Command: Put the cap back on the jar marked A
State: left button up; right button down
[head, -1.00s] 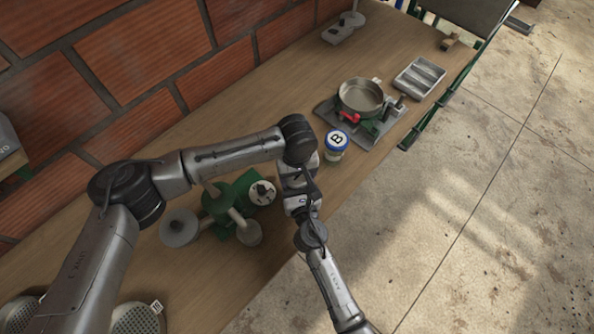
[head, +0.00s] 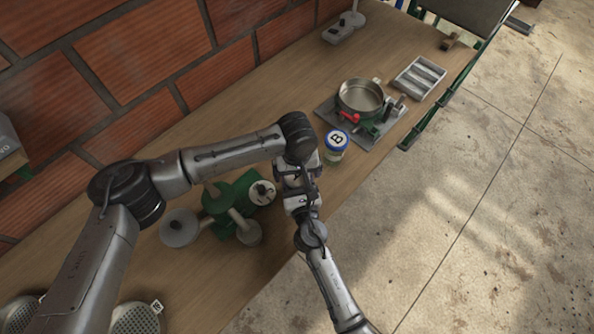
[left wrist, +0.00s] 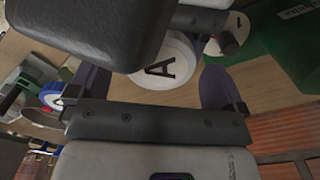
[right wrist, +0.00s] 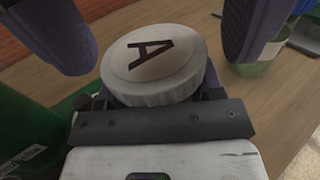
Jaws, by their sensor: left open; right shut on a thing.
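The white cap (right wrist: 155,60) marked A, with a ribbed edge, fills the middle of the right wrist view. It also shows in the left wrist view (left wrist: 165,68). My left gripper (left wrist: 155,78) is open, with a finger on either side of the cap and gaps showing. My right gripper (right wrist: 153,97) is shut below the cap on what seems to be the jar marked A; the cap hides the jar's body. I cannot tell how firmly the cap sits. In the head view the two grippers meet, and my left gripper (head: 298,178) comes from above.
A jar with a blue cap marked B (head: 336,141) stands close by on the bench. Beyond it are a round pan (head: 361,94) on a plate and a grey divided tray (head: 419,77). A green machine (head: 222,203) with grey discs stands left of the grippers.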

pick_arm(q)
jog(key=shift+r, duration=1.95)
jog(key=shift+o, duration=0.3)
notch_tip(320, 180, up, 12)
pick_arm(e)
jog(key=shift+c, duration=0.8)
grip_release()
jog(key=shift+s, duration=0.1)
pick_arm(q)
jog(key=shift+f, duration=0.1)
pick_arm(e)
jog(key=v, duration=1.3)
jog(key=shift+s+d, duration=0.1)
jog(key=shift+s, duration=0.2)
